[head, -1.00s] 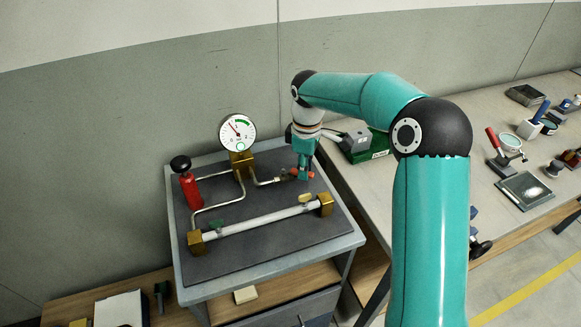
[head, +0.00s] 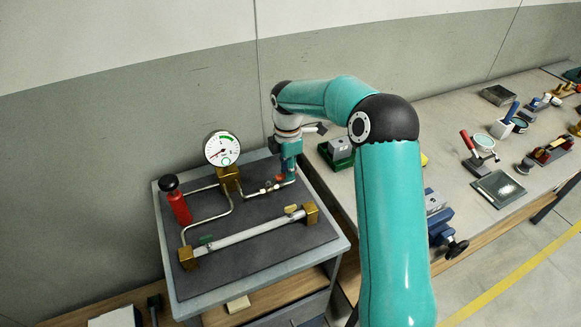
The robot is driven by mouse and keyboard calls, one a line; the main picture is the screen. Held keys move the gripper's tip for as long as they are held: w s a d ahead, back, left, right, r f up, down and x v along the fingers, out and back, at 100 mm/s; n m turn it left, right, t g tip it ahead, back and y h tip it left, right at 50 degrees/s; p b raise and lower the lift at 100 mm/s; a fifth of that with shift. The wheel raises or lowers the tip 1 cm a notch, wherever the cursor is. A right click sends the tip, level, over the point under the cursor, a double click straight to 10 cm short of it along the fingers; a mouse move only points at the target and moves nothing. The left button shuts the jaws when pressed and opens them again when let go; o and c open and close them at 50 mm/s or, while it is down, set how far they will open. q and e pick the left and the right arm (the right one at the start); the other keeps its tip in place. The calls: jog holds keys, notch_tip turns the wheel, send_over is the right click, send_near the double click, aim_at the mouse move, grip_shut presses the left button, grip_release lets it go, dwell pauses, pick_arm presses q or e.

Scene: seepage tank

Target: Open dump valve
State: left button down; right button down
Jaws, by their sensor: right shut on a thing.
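The test rig stands on a grey-topped cart (head: 318,249) at the left. A thin pipe runs right from the brass block under the round gauge (head: 221,149) to a small valve with a red-orange part (head: 279,178), which I take to be the dump valve. My right gripper (head: 291,176) points down at this valve and is shut on its handle. The fingers hide most of the handle, so its exact angle is unclear. The gauge needle points to the lower left. My left gripper is not in view.
A red hand pump with a black knob (head: 169,184) stands left of the gauge. A white tube (head: 252,233) between brass blocks crosses the rig's front, with green and yellow levers. A workbench with a green box (head: 340,153) and several tools stands right.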

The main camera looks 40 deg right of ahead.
dwell(0.4)
jog(key=c, duration=1.1)
grip_release()
jog(key=shift+o, duration=0.2)
jog(key=shift+r, duration=0.6)
notch_tip(320, 180, up, 11)
jog(key=shift+f, duration=0.15)
jog(key=shift+s, duration=0.1)
